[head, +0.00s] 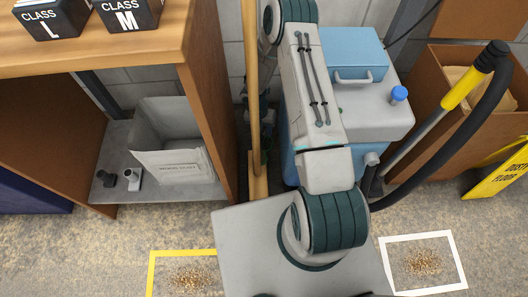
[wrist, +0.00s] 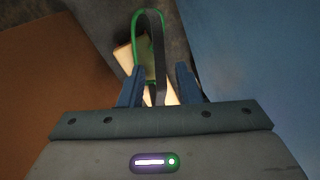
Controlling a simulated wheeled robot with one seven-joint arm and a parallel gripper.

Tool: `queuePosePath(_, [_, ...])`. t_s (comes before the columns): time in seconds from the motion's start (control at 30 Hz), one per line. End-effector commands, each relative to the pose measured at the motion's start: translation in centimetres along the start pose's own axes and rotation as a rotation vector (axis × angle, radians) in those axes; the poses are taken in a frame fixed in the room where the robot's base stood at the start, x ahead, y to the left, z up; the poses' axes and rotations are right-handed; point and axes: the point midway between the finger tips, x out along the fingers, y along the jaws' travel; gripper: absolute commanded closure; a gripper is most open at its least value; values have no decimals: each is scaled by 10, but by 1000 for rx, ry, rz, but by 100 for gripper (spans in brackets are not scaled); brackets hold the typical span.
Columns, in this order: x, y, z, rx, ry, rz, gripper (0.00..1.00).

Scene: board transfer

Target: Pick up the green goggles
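The green goggles (wrist: 135,32) show in the wrist view as a thin green curved rim with a dark strap-like band running down from it. They lie ahead of my gripper (wrist: 159,68), and the dark band passes between its two blue fingers. The fingers are apart, with gaps on both sides of the band; I cannot tell whether either touches it. A pale wooden piece shows behind the goggles. In the head view my arm hides the gripper, and I cannot make out the goggles.
A brown shelf unit (head: 205,80) with a grey bin (head: 170,130) stands left. A wooden pole (head: 252,90) rises beside my arm. A blue-and-grey vacuum (head: 385,120) with a black hose (head: 470,135) stands right, before a cardboard box (head: 440,65). A yellow sign (head: 495,165) is far right.

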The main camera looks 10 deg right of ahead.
Motion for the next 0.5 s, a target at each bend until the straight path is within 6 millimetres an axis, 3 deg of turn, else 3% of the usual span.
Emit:
queuePosePath(0.27, [43,0,-4,1,2,-2,70])
queuePosePath(0.5, [45,0,-4,1,0,0,70])
